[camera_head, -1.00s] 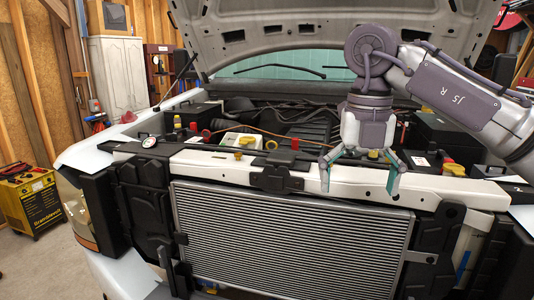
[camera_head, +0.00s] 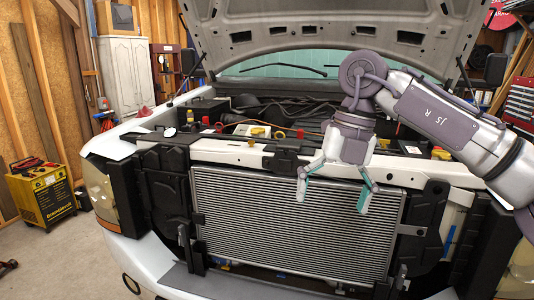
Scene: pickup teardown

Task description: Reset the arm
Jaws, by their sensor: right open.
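My right gripper (camera_head: 336,190) hangs in front of the upper part of the radiator (camera_head: 270,215). Its two fingers with teal pads are spread apart and point down, with nothing between them. My right arm (camera_head: 430,110) comes in from the right edge, marked "J5 R", and bends down at the wrist. The white crossbar (camera_head: 225,154) of the pickup's front runs behind the gripper. My left gripper does not show.
The raised hood (camera_head: 340,38) spans the top above the open engine bay. A yellow charger (camera_head: 43,196) stands on the floor at left. A red tool chest (camera_head: 521,102) is at the right edge. A white cabinet (camera_head: 124,75) stands at back left.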

